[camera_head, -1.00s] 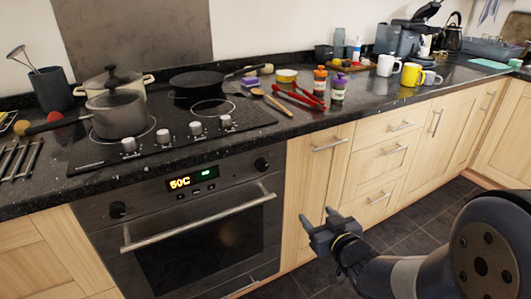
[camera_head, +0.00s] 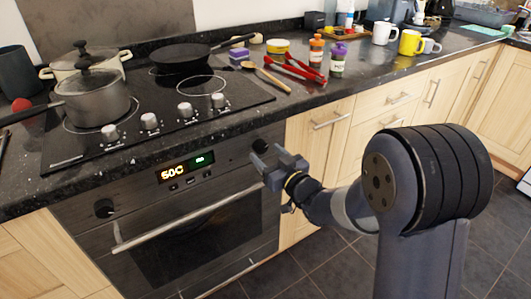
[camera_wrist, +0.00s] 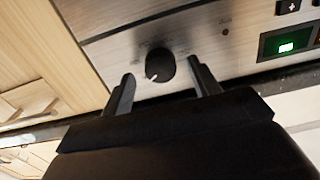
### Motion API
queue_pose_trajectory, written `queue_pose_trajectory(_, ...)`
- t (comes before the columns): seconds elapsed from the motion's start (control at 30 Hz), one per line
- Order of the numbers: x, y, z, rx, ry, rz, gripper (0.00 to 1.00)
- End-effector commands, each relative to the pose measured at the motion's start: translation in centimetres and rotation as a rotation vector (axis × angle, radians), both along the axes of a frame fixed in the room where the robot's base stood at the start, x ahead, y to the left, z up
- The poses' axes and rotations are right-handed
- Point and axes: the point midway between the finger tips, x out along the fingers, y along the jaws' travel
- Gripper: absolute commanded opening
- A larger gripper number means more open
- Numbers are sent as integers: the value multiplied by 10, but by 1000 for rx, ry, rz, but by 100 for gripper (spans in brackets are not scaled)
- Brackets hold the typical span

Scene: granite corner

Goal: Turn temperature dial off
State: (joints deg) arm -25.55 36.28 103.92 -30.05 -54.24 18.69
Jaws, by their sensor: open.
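The oven front has two black round dials: a right one (camera_head: 260,146) beside the display and a left one (camera_head: 104,208). I cannot read which is labelled temperature. My gripper (camera_head: 271,162) is open and empty, just in front of the right dial and partly in front of it in the head view. In the wrist view this dial (camera_wrist: 160,66) lies between the two open fingertips (camera_wrist: 163,72), with a white mark pointing to the lower left. Whether the fingers touch it is unclear. The display (camera_head: 186,169) reads 50C in yellow, with a small green readout.
The oven door handle (camera_head: 185,220) runs below the dials. The black worktop edge (camera_head: 200,140) overhangs above. Pots and a pan stand on the hob, with several silver hob knobs (camera_head: 185,112) at its front. Wooden drawers (camera_head: 320,125) are to the right.

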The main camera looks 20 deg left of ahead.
Motion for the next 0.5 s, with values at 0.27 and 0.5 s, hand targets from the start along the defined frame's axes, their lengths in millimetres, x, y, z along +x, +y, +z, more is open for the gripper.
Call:
queue_pose_trajectory(0.27, 11, 12, 0, 0, 0, -1, 58)
queue_pose_trajectory(0.5, 11, 12, 0, 0, 0, -1, 57)
